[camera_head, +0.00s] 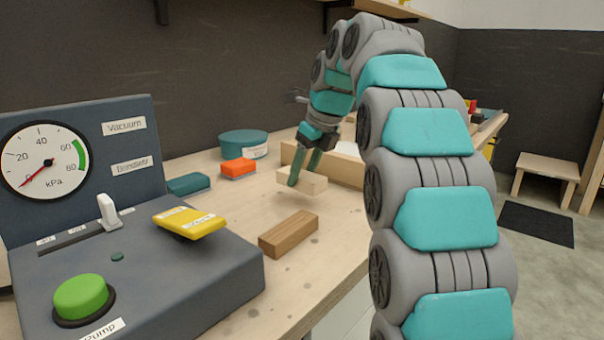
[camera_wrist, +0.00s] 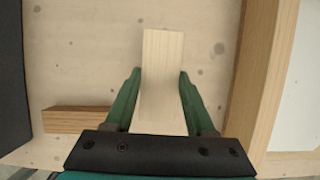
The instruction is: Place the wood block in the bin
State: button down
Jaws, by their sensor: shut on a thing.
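A pale wood block (camera_head: 302,182) is held between the two green fingers of my gripper (camera_head: 304,168). In the wrist view the pale block (camera_wrist: 163,75) lies lengthwise between the fingers (camera_wrist: 160,100) and sticks out past their tips. It appears to hang slightly above the workbench, with a shadow beneath it. A low wooden-walled bin (camera_head: 345,171) with a pale inside stands just behind and right of the block in the head view. In the wrist view its near wall (camera_wrist: 262,75) is to the right of the block. Part of the bin is hidden by my arm.
A darker brown wood block (camera_head: 289,234) lies on the bench (camera_head: 330,225) in front of my gripper. A grey vacuum panel (camera_head: 130,275) with a yellow piece (camera_head: 189,222) fills the left. An orange box (camera_head: 238,168) and teal round tub (camera_head: 243,144) stand behind.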

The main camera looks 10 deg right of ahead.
jog(key=s, duration=0.5)
jog(key=s+r, duration=0.1)
jog(key=s, duration=0.3)
jog(key=s+b, duration=0.1)
jog(key=s, duration=0.4)
jog(key=shift+s+a+r, duration=0.15)
jog(key=shift+s+a, duration=0.1)
jog(key=shift+s, duration=0.1)
jog(key=shift+d, duration=0.1)
